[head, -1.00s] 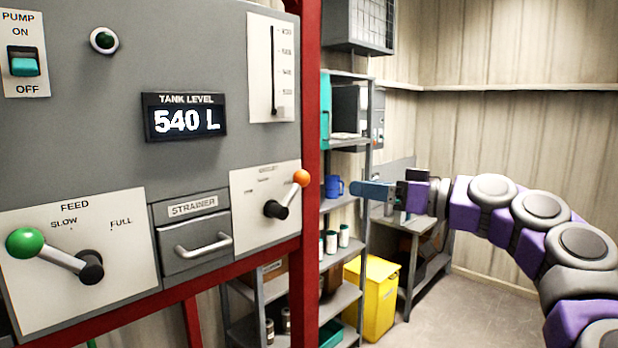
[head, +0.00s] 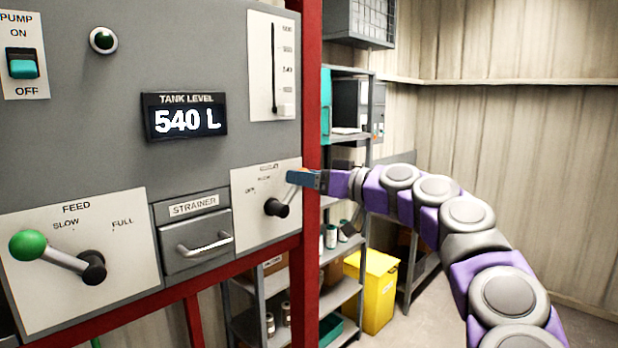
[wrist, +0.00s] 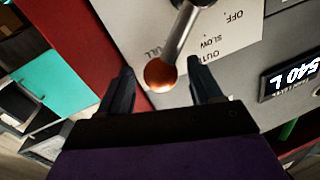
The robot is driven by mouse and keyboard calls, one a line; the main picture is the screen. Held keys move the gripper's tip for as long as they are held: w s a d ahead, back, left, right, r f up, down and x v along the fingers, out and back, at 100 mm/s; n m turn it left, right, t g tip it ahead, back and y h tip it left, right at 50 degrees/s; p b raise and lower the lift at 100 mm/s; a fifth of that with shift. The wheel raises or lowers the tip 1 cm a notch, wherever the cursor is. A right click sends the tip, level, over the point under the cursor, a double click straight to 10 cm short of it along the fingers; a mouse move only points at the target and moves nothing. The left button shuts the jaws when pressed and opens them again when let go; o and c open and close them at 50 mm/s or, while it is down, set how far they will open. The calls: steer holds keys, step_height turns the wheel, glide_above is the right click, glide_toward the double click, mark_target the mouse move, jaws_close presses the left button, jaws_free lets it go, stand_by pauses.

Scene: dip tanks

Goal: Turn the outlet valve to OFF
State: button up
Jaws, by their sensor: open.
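The outlet valve is a lever on a white plate (head: 248,218) at the right of the grey panel. Its black hub (head: 276,208) shows in the head view, where my gripper hides the knob. In the wrist view the orange knob (wrist: 160,74) ends a metal shaft (wrist: 183,38). The plate there reads OFF, SLOW and a partly hidden FULL; the lever lies by FULL, away from OFF. My gripper (head: 300,178) is open at the knob. In the wrist view my gripper (wrist: 161,68) has one finger each side of the knob, with gaps visible.
The feed lever with a green knob (head: 28,245), the strainer drawer (head: 195,240) and the pump switch (head: 23,64) are on the same panel. The display (head: 185,117) reads 540 L. A red post (head: 312,120) stands right of the plate, with shelves and a yellow bin (head: 371,292) behind.

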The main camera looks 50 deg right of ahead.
jaws_close()
stand_by(0.6)
